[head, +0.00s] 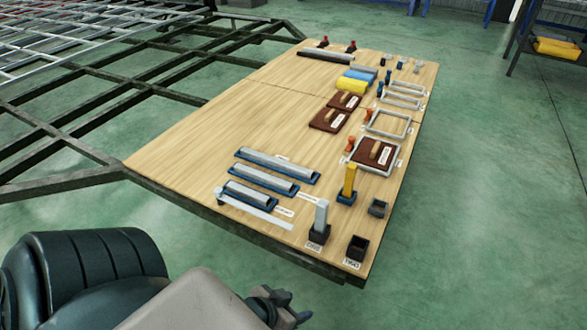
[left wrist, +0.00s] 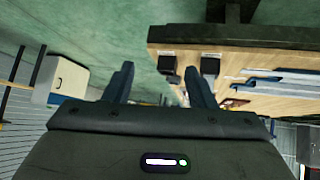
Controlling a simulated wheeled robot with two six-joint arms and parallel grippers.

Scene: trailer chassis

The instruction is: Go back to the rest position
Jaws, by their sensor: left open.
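My left gripper (head: 283,306) is at the bottom of the head view, in front of the near edge of the wooden board and apart from it. In the left wrist view my left gripper (left wrist: 159,82) has its two dark blue fingers spread apart with nothing between them. The wooden board (head: 225,130) lies on the dark trailer frame and also shows in the left wrist view (left wrist: 290,55), at the upper right. My right gripper is in neither view.
The board carries blue trays with grey bars (head: 277,163), a grey block upright in a holder (head: 321,215), a yellow block (head: 349,180), an empty dark holder (head: 357,248), brown plates (head: 328,120) and grey frames (head: 388,124). Green floor (head: 480,200) to the right is clear.

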